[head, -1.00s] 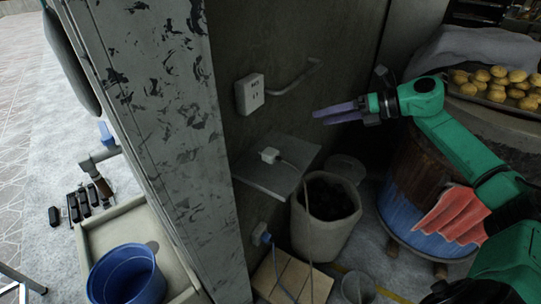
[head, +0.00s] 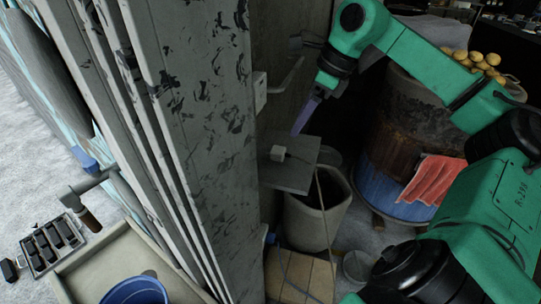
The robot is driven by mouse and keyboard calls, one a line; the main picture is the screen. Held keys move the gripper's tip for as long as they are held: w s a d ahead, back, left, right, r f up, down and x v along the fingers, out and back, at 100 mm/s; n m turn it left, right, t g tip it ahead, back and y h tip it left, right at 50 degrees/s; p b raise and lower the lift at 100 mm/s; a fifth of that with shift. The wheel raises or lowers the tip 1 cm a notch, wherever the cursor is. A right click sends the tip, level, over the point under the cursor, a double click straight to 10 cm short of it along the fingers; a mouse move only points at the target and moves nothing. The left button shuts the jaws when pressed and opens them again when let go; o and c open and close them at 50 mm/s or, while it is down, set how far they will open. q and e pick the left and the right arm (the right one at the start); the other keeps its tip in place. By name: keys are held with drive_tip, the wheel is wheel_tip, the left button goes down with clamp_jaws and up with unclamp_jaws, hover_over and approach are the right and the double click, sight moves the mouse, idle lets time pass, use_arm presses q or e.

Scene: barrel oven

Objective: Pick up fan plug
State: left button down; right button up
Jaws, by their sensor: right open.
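The white fan plug (head: 278,153) lies on a small grey shelf (head: 291,178) fixed to the wall, with its cord running off toward the right and down. My right gripper (head: 299,131) points down just above and to the right of the plug, apart from it. Its purple fingers are seen nearly edge-on and hold nothing that I can see. A white wall socket (head: 260,91) is partly hidden behind the pillar edge. My left gripper is not in view.
A grey pillar (head: 200,130) stands close on the left of the shelf. A bin (head: 312,220) stands below the shelf. A barrel oven (head: 400,140) with a red cloth (head: 434,180) is at the right. A blue bucket (head: 135,292) sits at the lower left.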

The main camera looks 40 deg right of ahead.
hover_over(280, 150)
drive_tip(key=s+d, duration=0.1)
drive_tip(key=s, duration=0.1)
wheel_tip(280, 150, down, 5)
drive_tip(key=shift+d+r, duration=0.1)
drive_tip(key=shift+d, duration=0.05)
drive_tip(key=p+x, duration=0.4)
drive_tip(key=shift+w+f, duration=0.2)
drive_tip(key=shift+f, duration=0.25)
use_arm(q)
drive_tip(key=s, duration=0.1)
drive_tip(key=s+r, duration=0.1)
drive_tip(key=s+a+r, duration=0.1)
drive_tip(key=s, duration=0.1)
use_arm(e)
clamp_jaws()
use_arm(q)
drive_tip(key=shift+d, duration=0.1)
